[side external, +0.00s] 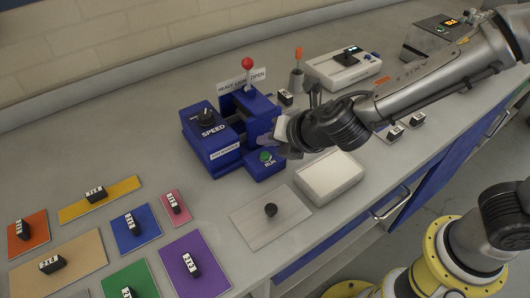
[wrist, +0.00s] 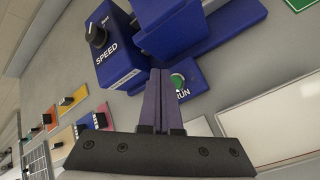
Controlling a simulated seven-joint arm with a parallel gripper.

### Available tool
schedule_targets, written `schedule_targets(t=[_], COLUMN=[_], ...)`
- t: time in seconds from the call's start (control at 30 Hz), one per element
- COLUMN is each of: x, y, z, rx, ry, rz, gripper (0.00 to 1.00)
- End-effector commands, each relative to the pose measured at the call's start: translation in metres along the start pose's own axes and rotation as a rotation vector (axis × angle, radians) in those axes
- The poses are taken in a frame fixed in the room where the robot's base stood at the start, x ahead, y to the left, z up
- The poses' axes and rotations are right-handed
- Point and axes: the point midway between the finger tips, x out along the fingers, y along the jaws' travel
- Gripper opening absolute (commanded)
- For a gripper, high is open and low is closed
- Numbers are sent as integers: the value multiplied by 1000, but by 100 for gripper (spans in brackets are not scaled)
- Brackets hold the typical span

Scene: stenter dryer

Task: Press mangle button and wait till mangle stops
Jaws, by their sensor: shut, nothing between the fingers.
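The blue mangle (side external: 207,150) stands on the grey counter, with a black SPEED knob on its left block. Its green RUN button (side external: 265,157) sits on a low blue block at the front. I cannot tell whether the tips touch the button. A red-balled lever (side external: 247,64) stands upright behind, at a plate marked HEAVY, LIGHT, OPEN.
Coloured swatches with labelled black blocks (side external: 129,228) cover the left counter. A white device (side external: 343,68) and a cup (side external: 297,80) stand behind.

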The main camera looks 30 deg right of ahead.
Motion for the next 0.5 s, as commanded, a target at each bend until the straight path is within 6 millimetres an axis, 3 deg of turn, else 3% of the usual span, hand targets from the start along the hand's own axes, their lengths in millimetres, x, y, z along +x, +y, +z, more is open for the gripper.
schedule_targets(t=[0.5], x=[9], y=[-6], z=[-7], rx=[0], ry=[1], rz=[1], gripper=[0])
